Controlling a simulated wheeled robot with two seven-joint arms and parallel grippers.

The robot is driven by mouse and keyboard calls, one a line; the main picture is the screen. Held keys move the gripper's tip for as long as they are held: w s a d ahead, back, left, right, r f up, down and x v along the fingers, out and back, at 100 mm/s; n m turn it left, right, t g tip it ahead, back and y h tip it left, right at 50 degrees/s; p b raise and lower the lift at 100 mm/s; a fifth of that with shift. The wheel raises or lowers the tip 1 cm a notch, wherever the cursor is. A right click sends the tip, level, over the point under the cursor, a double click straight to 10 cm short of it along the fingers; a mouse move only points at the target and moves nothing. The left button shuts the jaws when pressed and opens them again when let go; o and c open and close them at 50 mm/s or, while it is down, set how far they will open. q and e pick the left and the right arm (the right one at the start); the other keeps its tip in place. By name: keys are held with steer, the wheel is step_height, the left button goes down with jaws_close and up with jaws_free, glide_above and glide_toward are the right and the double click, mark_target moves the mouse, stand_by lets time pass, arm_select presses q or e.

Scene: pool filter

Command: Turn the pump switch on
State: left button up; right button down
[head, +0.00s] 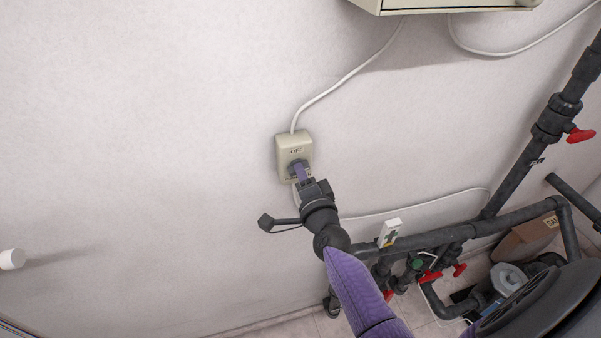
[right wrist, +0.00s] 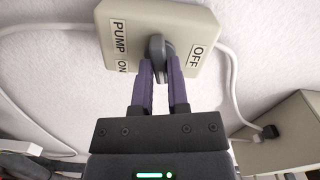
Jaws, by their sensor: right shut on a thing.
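The pump switch is a beige box (head: 285,150) on the white wall, near the middle of the head view, with a dark rotary knob on its face. In the right wrist view the box (right wrist: 187,20) carries the labels PUMP, ON and OFF, and the grey knob (right wrist: 157,52) sits between ON and OFF. My right gripper (head: 300,170) is at the switch. Its two purple fingers (right wrist: 160,80) are shut on the knob, one on each side. They cover part of the knob and of the lower label in the head view. My left gripper is in neither view.
A beige cabinet (head: 440,5) hangs above right, with white cables running from it. Dark pipes (head: 490,215) with red valve handles (head: 580,135) stand at the right. The wall left of the switch is clear, except a white peg (head: 12,259).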

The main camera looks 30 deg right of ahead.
steer(key=c, duration=1)
jaws_free()
steer(key=shift+m, duration=1.2)
steer(key=shift+o, duration=1.1)
steer(key=p+v, duration=0.1)
steer(key=v, duration=0.5)
steer(key=shift+p, duration=0.3)
